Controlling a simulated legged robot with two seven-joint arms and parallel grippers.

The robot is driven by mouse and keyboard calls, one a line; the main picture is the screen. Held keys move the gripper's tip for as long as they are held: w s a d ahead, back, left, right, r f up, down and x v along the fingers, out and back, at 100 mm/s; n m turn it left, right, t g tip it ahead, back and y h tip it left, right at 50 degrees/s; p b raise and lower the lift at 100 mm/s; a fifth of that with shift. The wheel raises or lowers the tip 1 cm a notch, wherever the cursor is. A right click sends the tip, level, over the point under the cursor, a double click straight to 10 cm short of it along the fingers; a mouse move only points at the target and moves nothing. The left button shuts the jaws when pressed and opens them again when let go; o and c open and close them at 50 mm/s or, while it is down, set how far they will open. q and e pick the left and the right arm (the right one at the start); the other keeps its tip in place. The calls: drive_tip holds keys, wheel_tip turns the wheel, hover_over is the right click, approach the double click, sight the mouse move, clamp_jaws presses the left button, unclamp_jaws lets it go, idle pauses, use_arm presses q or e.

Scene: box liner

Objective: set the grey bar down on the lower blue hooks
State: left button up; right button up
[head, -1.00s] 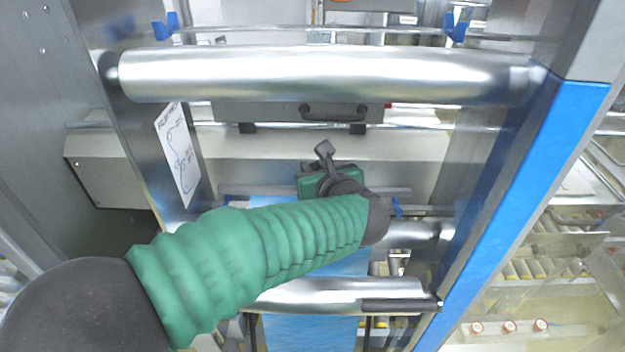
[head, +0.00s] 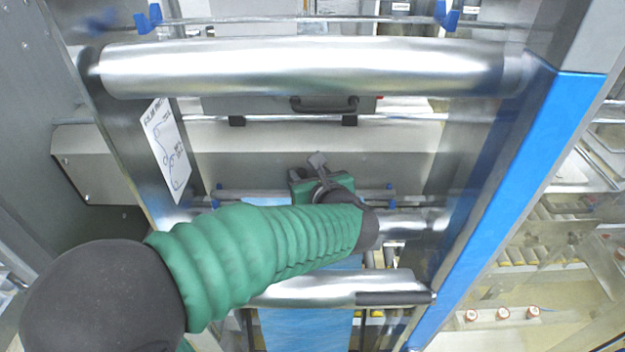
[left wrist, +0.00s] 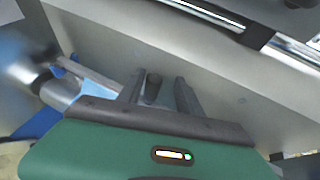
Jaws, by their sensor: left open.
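The grey bar (head: 250,196) lies level behind my left arm in the head view. Its middle is hidden by my gripper. The lower blue hooks show at its left end (head: 217,192) and right end (head: 390,190), and the bar appears to rest in them. My left gripper (head: 319,172), with a green body, is at the bar's middle. In the left wrist view its two dark fingers (left wrist: 160,82) stand apart, so it is open. A grey bar length (left wrist: 92,74) shows to the left of the fingers. My right gripper is not in view.
A large shiny roller (head: 300,68) spans the frame above, with upper blue hooks (head: 447,15) behind it. A lower roller (head: 340,288) and blue film (head: 305,330) are below. A blue-edged side panel (head: 510,200) bounds the right, a metal wall (head: 40,120) the left.

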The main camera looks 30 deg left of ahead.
use_arm(q)
drive_tip(key=b+v, duration=0.3)
drive_tip(key=v, duration=0.7)
drive_tip(key=shift+s, duration=0.45)
drive_tip(key=shift+d+r, duration=0.15)
drive_tip(key=shift+d, duration=0.1)
drive_tip(key=shift+s, duration=0.1)
